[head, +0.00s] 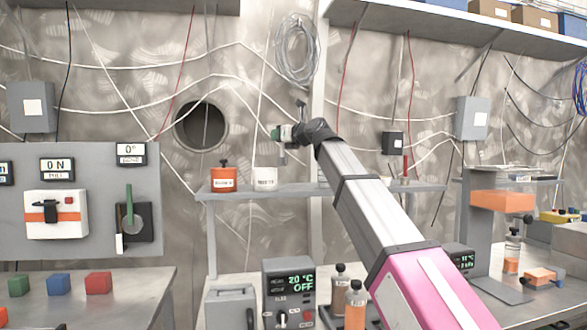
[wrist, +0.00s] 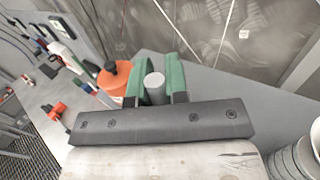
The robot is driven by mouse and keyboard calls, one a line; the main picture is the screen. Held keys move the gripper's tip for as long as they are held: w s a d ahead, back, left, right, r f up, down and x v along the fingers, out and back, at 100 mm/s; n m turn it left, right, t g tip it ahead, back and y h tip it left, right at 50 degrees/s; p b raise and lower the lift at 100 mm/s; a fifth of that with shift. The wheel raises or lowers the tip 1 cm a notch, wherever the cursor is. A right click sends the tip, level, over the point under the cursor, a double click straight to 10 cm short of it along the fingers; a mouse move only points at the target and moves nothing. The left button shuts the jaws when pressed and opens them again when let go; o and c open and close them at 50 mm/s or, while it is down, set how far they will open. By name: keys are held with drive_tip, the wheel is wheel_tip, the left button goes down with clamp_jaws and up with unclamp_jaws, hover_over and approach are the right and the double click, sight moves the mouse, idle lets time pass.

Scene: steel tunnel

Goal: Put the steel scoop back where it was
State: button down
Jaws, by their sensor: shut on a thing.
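Only the round end of the scoop shows clearly there; the rest is hidden by the fingers and the gripper body. In the head view a small thin grey part hangs below the fingers, too small to make out well.
An orange pot (head: 223,179) with a black knob and a white labelled pot (head: 265,180) stand on the shelf. The orange pot (wrist: 114,76) is close beside the fingers in the wrist view. A vertical post (head: 318,90) is right of the gripper. Bottles (head: 355,305) and a control box stand below.

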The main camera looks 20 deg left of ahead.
drive_tip(key=w+d+f, duration=0.2)
drive_tip(key=w+f, duration=0.5)
drive_tip(key=f, duration=0.1)
drive_tip(key=shift+d+f, duration=0.25)
drive_tip(key=shift+f, duration=0.1)
drive_tip(key=c, duration=1.1)
unclamp_jaws()
drive_tip(key=v, duration=1.2)
